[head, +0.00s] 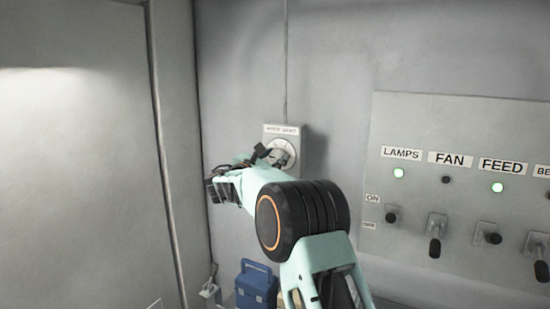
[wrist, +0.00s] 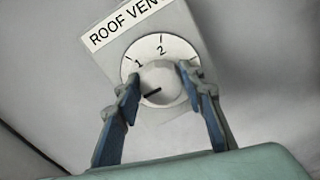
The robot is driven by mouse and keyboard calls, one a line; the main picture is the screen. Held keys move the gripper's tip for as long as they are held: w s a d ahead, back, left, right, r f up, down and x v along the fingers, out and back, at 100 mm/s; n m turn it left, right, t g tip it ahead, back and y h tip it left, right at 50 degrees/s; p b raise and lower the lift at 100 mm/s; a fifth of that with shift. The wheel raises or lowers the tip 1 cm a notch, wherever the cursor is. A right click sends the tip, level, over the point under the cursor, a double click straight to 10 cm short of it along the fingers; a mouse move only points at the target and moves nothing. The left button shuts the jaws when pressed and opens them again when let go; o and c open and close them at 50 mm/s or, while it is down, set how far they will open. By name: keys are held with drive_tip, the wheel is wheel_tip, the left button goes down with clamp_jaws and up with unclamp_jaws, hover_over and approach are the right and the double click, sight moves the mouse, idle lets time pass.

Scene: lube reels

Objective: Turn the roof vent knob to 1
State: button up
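The roof vent knob (wrist: 162,80) is a pale round knob on a white dial (wrist: 178,46) marked 1 and 2. Its black pointer mark aims to the lower left, below the 1, toward my left finger. The dial sits on a grey box labelled "ROOF VENT" (head: 283,131) on the wall. My gripper (wrist: 159,77) has one finger on each side of the knob, and both fingertips overlap its edges, seemingly pressed on it. The left finger hides part of the dial. In the head view my wrist hides much of my gripper, which reaches to the dial.
A switch panel (head: 455,116) with LAMPS, FAN and FEED switches is on the wall to the right. Lamps and feed lights glow green. A blue box (head: 256,286) stands below.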

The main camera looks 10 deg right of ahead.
drive_tip(key=c, duration=0.5)
drive_tip(key=shift+c, duration=0.2)
drive_tip(key=shift+f+b, duration=0.15)
drive_tip(key=shift+b, duration=0.4)
drive_tip(key=shift+m+b, duration=0.4)
drive_tip(key=m+b, duration=0.3)
drive_tip(key=b, duration=0.1)
drive_tip(key=shift+f+b, duration=0.2)
drive_tip(key=shift+b, duration=0.1)
drive_tip(key=m+b, duration=0.4)
drive_tip(key=b, duration=0.1)
drive_tip(key=shift+s+m, duration=0.1)
drive_tip(key=shift+m, duration=0.2)
drive_tip(key=shift+d+r+m+b, duration=0.1)
drive_tip(key=shift+r+m+b, duration=0.05)
drive_tip(key=shift+m+b, duration=1.4)
drive_tip(key=shift+m, duration=0.25)
